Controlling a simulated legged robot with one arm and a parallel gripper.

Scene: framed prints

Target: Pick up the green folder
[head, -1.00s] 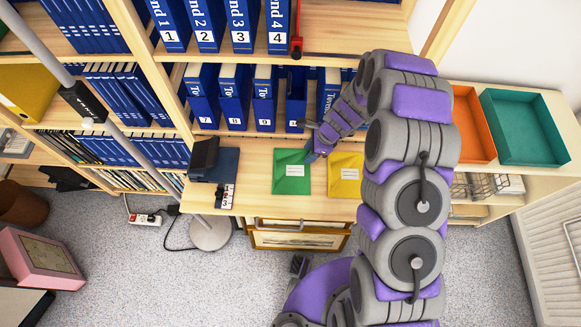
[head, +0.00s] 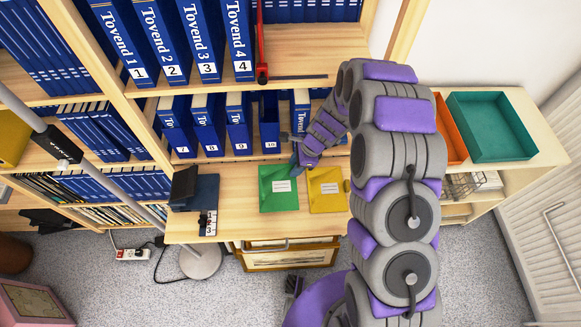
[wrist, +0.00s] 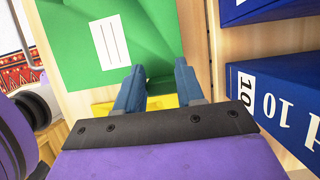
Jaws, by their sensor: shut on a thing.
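The green folder (head: 278,196) lies at the front of the wooden shelf desk in the head view, its white label facing up. In the wrist view the green folder (wrist: 75,45) fills the upper left, just beyond the fingertips. My gripper (head: 297,169) is at the folder's upper right edge. In the wrist view my gripper (wrist: 158,78) has its two blue fingers at the folder's edge, shut on it. The exact grip is partly hidden. I cannot tell whether the folder is clear of the desk.
A yellow folder (head: 327,197) lies just right of the green one. Blue numbered binders (head: 238,130) stand behind, with binder 10 (wrist: 270,105) close right in the wrist view. A dark blue box (head: 196,190) is to the left. Orange and teal trays (head: 490,125) sit at right.

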